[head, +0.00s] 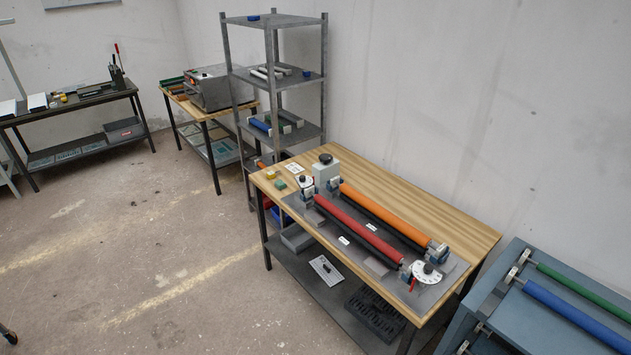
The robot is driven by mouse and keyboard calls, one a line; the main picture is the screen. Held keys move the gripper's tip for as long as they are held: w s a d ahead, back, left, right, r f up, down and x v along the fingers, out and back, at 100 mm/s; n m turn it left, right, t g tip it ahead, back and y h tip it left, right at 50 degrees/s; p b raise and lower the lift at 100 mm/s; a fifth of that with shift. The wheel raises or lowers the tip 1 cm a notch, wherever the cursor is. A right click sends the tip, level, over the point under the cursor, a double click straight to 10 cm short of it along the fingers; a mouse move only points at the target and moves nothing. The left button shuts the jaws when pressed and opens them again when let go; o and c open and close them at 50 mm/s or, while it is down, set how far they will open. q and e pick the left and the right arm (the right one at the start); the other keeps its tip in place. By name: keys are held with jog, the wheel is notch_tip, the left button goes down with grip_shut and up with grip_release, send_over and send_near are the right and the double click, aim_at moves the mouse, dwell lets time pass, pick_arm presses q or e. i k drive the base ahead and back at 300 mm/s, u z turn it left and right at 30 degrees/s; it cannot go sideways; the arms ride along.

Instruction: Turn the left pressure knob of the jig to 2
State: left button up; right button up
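The jig (378,257) is a dark grey plate on the wooden table in the middle of the head view, with a red roller (358,229) and an orange roller (385,215) lying along it. A small white dial with a dark knob (306,181) is at the jig's left end. A larger white dial with a black knob (428,268) is at its right end, with a red part beside it. The dial markings and knob settings are too small to read. Neither of my grippers is in view.
A grey box with a black top knob (326,170) stands behind the left dial. A metal shelf (275,76) stands behind the table (450,215). A blue-grey roller machine (545,310) is at right. The floor left of the table is open.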

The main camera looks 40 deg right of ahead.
aim_at(304, 181)
jog(key=z, duration=0.8)
jog(key=i, duration=0.3)
jog(key=u, duration=0.05)
